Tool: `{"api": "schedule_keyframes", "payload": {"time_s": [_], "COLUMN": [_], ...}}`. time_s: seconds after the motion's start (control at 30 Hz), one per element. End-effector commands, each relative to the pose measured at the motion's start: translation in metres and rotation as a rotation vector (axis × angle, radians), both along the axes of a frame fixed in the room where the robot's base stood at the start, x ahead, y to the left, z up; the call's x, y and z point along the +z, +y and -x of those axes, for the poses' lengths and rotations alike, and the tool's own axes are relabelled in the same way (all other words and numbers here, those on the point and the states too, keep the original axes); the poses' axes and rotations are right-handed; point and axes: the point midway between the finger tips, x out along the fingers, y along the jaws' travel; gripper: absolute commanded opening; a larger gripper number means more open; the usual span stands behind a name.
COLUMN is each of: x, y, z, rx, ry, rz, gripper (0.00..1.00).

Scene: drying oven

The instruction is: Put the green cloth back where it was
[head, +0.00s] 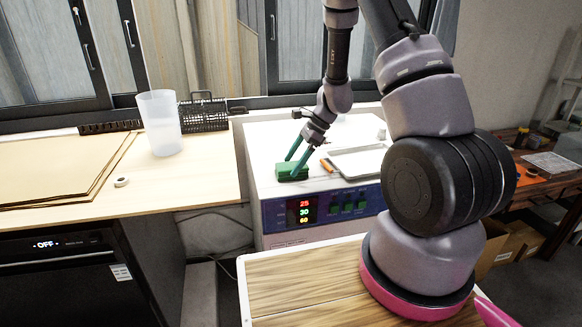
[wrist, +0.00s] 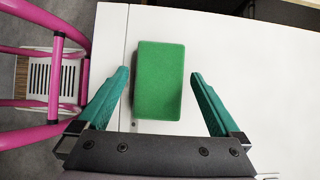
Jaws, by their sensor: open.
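The green cloth (head: 291,172) is a small folded block lying on top of the white drying oven (head: 262,150), near its front left edge. In the wrist view the cloth (wrist: 159,80) lies flat on the white surface. My gripper (head: 297,155) points down at the cloth, and in the wrist view its teal fingers (wrist: 160,76) are spread, one on each side of the cloth, with gaps between. It is open and holds nothing. The oven's front panel (head: 320,207) shows lit digits and green buttons.
A white tray (head: 357,161) and an orange-tipped item (head: 327,165) lie right of the cloth on the oven. Left of the oven, a wooden counter (head: 205,185) holds a clear beaker (head: 159,122), a tape roll (head: 121,181) and a black rack (head: 203,113). The counter's middle is clear.

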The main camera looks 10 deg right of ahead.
Motion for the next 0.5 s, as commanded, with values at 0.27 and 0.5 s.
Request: {"api": "schedule_keyframes", "payload": {"time_s": [0.27, 0.5], "x": [0.052, 0.081], "y": [-0.033, -0.052], "z": [-0.001, 0.0], "rx": [-0.001, 0.0], "ry": [-0.005, -0.002], "rz": [0.0, 0.001], "gripper": [1.0, 1.0]}}
